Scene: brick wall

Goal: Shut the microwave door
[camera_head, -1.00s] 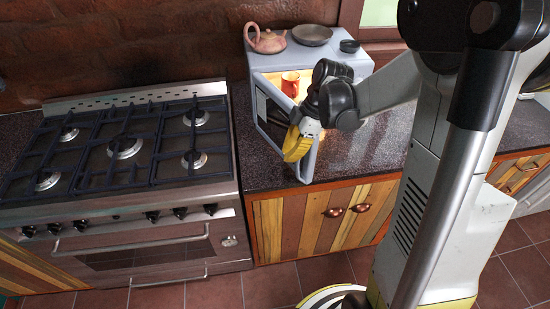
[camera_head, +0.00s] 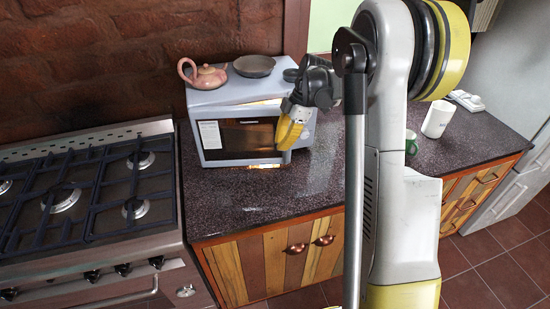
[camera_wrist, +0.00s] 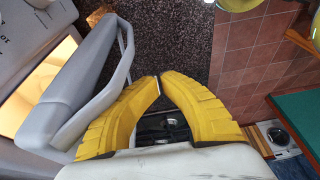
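The grey microwave (camera_head: 222,98) stands on the dark counter. Its door (camera_head: 248,137), with a dark window and a white label, is almost closed against the front. Warm light shows along its top and bottom edges. In the wrist view, a lit gap (camera_wrist: 45,78) shows between the microwave body (camera_wrist: 22,25) and the door (camera_wrist: 80,75), so the door is slightly ajar. My gripper (camera_head: 290,135) is at the right part of the door's front. In the wrist view, my yellow fingers (camera_wrist: 160,78) meet at the tips, empty, beside the door handle (camera_wrist: 122,60).
A pink teapot (camera_head: 204,75), a dark pan (camera_head: 255,66) and a small dark bowl (camera_head: 291,75) sit on the microwave. A gas stove (camera_head: 90,190) stands to the left. A white cup (camera_head: 437,118) and a green mug (camera_head: 411,142) stand on the right counter. The counter front is clear.

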